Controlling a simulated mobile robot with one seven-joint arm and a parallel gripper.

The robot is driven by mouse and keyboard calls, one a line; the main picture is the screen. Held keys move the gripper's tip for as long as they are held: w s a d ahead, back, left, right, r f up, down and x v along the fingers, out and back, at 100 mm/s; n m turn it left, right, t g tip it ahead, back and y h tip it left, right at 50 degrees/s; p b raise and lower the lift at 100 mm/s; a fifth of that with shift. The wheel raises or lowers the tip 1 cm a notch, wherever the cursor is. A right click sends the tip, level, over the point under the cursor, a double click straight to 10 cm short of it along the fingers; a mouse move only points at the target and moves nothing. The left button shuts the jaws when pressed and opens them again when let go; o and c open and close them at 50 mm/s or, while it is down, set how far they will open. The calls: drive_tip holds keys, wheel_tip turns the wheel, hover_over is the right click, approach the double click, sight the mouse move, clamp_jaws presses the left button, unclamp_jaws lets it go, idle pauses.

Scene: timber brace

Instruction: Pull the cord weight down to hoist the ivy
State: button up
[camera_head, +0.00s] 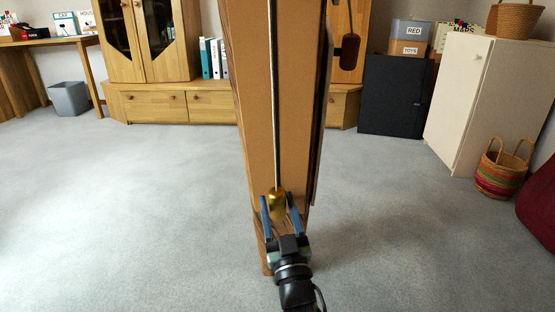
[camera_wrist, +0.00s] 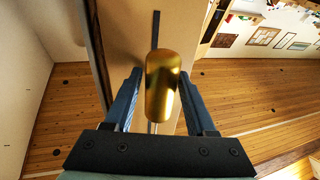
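The gold cord weight (camera_head: 277,202) hangs at the lower end of a pale cord (camera_head: 274,110) in front of the upright timber post (camera_head: 257,100). My gripper (camera_head: 280,205) is low at the post, its blue fingers on either side of the weight. In the wrist view the gold weight (camera_wrist: 162,88) lies between the fingertips (camera_wrist: 160,73). A gap shows on the weight's left, and little or none on its right; the fingers look open. I see no ivy in either view.
A dark brown cylinder (camera_head: 350,51) hangs right of the post. Behind are a wooden cabinet (camera_head: 155,100), a dark box (camera_head: 395,95) and a white cabinet (camera_head: 470,95). A striped basket (camera_head: 502,168) stands at right. The carpet (camera_head: 130,200) is clear on the left.

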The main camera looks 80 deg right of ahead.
sight(279, 213)
drive_tip(key=shift+a, duration=0.2)
drive_tip(key=v, duration=0.4)
drive_tip(key=shift+s+a+f, duration=0.1)
drive_tip(key=shift+s+a, duration=0.1)
drive_tip(key=shift+a, duration=0.15)
drive_tip(key=p+v, duration=0.3)
drive_tip(key=v, duration=0.4)
drive_tip(key=shift+a+f+p, duration=0.2)
drive_tip(key=shift+a+p, duration=0.1)
drive_tip(key=shift+p, duration=0.05)
drive_tip(key=shift+s, duration=0.1)
